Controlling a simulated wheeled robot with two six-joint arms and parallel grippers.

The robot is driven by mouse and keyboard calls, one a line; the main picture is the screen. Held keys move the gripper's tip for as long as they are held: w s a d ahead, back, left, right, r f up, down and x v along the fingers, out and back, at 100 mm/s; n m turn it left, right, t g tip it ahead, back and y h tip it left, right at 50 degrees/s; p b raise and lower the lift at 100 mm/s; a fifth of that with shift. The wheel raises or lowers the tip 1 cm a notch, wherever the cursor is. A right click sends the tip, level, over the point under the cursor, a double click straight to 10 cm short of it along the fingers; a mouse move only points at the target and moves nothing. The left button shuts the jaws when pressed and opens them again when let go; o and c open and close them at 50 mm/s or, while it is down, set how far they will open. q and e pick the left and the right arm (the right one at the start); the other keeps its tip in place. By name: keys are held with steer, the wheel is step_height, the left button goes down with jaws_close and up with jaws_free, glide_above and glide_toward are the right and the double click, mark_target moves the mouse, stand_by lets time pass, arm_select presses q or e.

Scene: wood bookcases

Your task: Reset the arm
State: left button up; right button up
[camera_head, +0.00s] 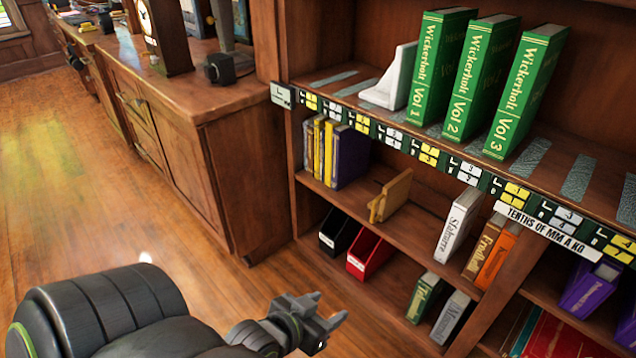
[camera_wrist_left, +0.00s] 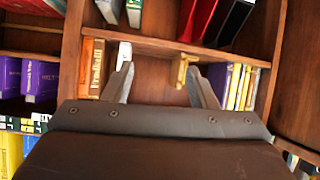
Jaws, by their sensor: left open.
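My left arm comes in from the bottom left in the head view. Its gripper (camera_head: 326,318) is open and empty in front of the lower shelves of the bookcase. In the left wrist view the two fingers of my left gripper (camera_wrist_left: 161,84) are spread apart with the bookcase shelves beyond them, and nothing is between them. My right gripper does not show in either view.
Green Wickerholt volumes (camera_head: 475,75) stand on the top shelf beside a white bookend (camera_head: 391,80). A wooden bookend (camera_head: 390,196) is on the middle shelf. A red holder (camera_head: 368,252) sits low. A wooden cabinet (camera_head: 236,165) stands left; the floor (camera_head: 70,180) is clear.

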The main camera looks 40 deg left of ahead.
arm_select(q)
steer(key=shift+s, duration=0.85)
